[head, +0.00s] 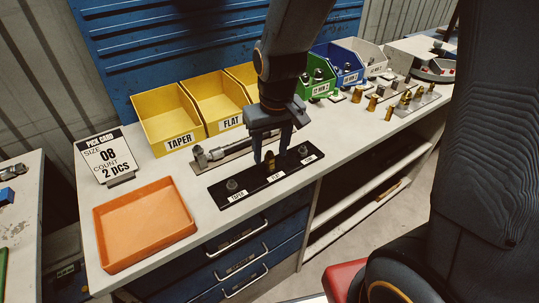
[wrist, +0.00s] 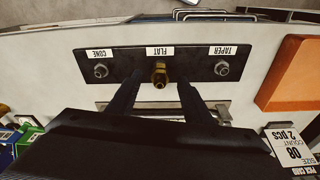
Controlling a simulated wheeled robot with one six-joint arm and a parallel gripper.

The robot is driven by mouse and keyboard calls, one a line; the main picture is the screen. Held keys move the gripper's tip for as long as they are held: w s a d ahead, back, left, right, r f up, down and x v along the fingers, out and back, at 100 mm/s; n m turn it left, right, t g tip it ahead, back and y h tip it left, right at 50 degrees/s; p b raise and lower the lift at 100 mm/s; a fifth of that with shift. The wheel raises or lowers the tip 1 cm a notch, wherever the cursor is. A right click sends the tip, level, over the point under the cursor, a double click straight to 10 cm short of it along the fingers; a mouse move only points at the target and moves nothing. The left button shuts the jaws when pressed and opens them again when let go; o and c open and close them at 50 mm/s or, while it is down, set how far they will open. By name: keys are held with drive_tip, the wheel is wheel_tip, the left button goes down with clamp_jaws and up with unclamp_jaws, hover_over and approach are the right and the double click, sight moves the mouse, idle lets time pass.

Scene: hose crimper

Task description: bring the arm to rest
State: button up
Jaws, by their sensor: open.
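My gripper (head: 271,154) is open over the black gauge plate (head: 240,191), with no object held between its fingers. In the wrist view, the fingers (wrist: 158,86) reach toward the plate (wrist: 120,64) on either side of a brass fitting (wrist: 160,77). The fitting stands upright at the middle station, labelled FLAT; it also shows in the head view (head: 270,163) just below the fingertips. I cannot tell whether the fingers touch it. The TAPER and CONE stations hold only grey posts.
An orange tray (head: 144,222) lies empty at the bench's left front. The pick card (head: 105,156) reads size 08, count 2 pcs. Yellow bins (head: 168,117), a green bin (head: 318,85) and a blue bin line the back. Brass fittings stand at right.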

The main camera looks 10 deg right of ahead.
drive_tip(key=r, duration=0.5)
drive_tip(key=shift+s, duration=0.35)
drive_tip(key=s+d+f+m, duration=0.2)
drive_tip(key=s+d+f, duration=0.2)
drive_tip(key=s+d, duration=0.3)
drive_tip(key=shift+d+m+g, duration=0.3)
drive_tip(key=shift+d, duration=0.6)
